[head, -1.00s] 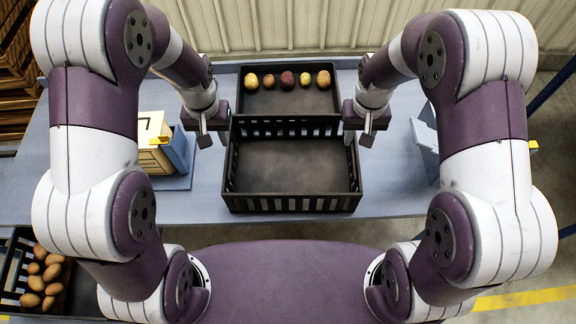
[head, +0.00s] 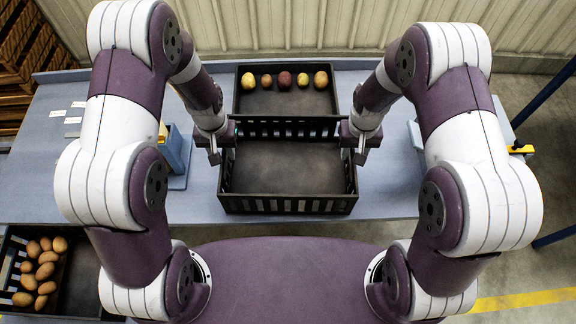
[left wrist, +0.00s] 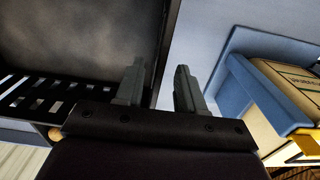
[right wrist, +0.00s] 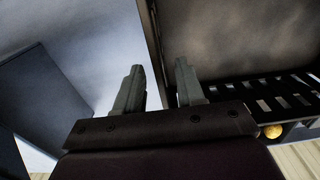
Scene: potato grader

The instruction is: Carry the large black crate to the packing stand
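The large black crate (head: 290,172) with slotted walls stands empty on the blue-grey table (head: 395,195), in the middle of the head view. My left gripper (head: 221,156) is at its left side wall and my right gripper (head: 352,156) at its right side wall. In the left wrist view the left fingers (left wrist: 160,70) are apart, with the crate's side wall between them. In the right wrist view the right fingers (right wrist: 160,70) are also apart, one on each side of the wall. Contact with the wall cannot be told. I cannot make out which surface is the packing stand.
A black tray (head: 250,104) with a row of several potatoes adjoins the crate's far side. A blue holder with a box (head: 176,150) stands left of my left gripper. A black crate (head: 75,290) with several potatoes is at lower left. A blue post (head: 545,95) rises at right.

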